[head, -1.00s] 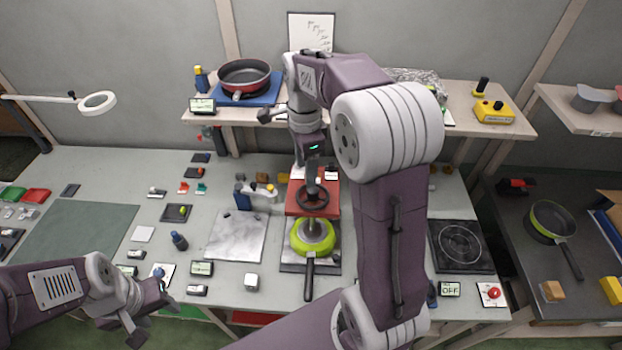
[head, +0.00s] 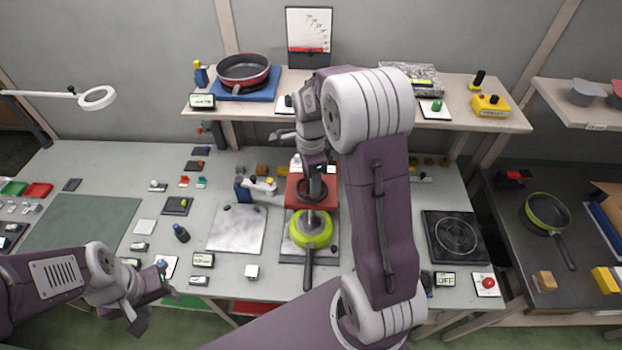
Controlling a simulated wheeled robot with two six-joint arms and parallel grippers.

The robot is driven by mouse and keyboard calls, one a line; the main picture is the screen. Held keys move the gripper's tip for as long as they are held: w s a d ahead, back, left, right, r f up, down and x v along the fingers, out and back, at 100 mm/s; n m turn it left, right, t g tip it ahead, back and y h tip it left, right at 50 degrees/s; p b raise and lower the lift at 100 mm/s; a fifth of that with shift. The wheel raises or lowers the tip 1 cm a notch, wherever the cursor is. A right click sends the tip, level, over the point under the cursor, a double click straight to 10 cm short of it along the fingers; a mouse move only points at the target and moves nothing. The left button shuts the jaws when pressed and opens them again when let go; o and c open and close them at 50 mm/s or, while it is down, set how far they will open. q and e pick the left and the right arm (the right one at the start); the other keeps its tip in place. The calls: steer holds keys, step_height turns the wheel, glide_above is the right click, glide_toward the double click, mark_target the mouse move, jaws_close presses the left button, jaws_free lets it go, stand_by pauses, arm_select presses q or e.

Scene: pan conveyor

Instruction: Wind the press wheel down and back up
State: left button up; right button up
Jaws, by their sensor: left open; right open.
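The press wheel (head: 302,187), a dark ring, sits on the red press (head: 330,206) at the middle of the bench. A green pan (head: 308,241) stands on the press's plate (head: 293,262) below, its black handle pointing toward me. My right gripper (head: 315,192) is at the wheel from above, with its fingers down over it. It hides part of the wheel, and I cannot tell whether the fingers touch it. My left gripper (head: 146,308) hangs open and empty at the bench's front left edge, far from the wheel.
My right arm blocks the view right of the press. A shelf behind holds a red pan (head: 243,71) on a blue mat and a yellow box (head: 490,106). A hotplate (head: 455,237) and red button (head: 488,283) lie at the right. A grey plate (head: 237,229) lies left.

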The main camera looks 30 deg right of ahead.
jaws_close()
steer(key=shift+n, duration=0.3)
